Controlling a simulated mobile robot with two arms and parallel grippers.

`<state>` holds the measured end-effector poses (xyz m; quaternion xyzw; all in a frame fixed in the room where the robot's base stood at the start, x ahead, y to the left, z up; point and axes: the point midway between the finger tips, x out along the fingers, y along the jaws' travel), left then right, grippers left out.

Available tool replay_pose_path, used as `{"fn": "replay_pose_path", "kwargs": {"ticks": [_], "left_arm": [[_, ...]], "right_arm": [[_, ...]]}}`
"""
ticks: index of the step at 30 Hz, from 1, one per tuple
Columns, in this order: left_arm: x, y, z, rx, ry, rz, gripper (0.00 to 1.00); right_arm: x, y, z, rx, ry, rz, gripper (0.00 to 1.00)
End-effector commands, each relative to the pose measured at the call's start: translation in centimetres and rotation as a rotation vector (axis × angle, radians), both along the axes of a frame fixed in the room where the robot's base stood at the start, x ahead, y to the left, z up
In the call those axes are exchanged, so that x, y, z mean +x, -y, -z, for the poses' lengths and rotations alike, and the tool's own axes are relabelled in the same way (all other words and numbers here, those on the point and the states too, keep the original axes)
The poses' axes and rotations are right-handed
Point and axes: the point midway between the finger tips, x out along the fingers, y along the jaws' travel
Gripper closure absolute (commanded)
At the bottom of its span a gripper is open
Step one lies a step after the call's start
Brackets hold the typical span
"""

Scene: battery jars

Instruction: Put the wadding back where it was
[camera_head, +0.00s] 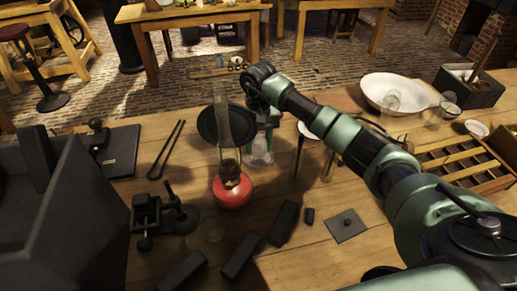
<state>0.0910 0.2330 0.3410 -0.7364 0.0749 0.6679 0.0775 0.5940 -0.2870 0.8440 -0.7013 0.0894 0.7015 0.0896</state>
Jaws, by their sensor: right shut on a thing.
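My right arm reaches in from the right, and its gripper (261,138) points down over the middle of the table, just right of the red lamp. It is shut on a small pale thing (262,152), which may be the wadding. The fingers and what stands behind them hide part of it, and I cannot tell whether it touches a glass there. My left gripper is out of view.
A red oil lamp (232,190) with a tall glass chimney stands close left of the gripper, before a black disc (212,124). Dark blocks (283,222) lie in front. A white basin (392,88) and clear glasses (433,117) stand right, beside a slotted wooden tray (457,163).

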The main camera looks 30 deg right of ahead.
Motion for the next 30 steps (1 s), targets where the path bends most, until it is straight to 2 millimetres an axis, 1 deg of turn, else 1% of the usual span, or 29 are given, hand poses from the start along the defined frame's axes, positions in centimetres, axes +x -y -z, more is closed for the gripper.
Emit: {"fn": "replay_pose_path", "kwargs": {"ticks": [1,3,5,12,16,17,18,26,30], "left_arm": [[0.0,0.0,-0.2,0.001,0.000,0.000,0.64],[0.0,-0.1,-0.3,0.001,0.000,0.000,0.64],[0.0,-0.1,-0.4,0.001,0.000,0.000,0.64],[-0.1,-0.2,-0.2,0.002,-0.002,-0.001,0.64],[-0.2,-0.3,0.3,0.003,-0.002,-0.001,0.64],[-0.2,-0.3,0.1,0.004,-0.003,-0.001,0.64],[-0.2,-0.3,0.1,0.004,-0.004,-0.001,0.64],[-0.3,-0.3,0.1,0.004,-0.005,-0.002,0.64],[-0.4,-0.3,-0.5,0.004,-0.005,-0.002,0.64]], "right_arm": [[-0.1,0.0,0.9,0.000,-0.005,0.001,0.95],[-0.1,-0.1,1.9,0.002,-0.003,0.001,0.95],[0.0,0.0,2.4,0.001,-0.002,0.001,0.95],[0.0,0.0,2.5,-0.001,0.000,0.000,0.95],[0.0,0.0,2.9,-0.002,0.000,0.000,0.95],[0.0,0.0,2.8,-0.001,0.000,0.000,0.52],[0.0,0.0,2.7,-0.001,0.000,0.000,0.48],[0.0,0.0,2.7,-0.001,0.000,0.000,0.48],[0.0,0.0,2.1,0.000,0.000,0.000,0.48]]}}
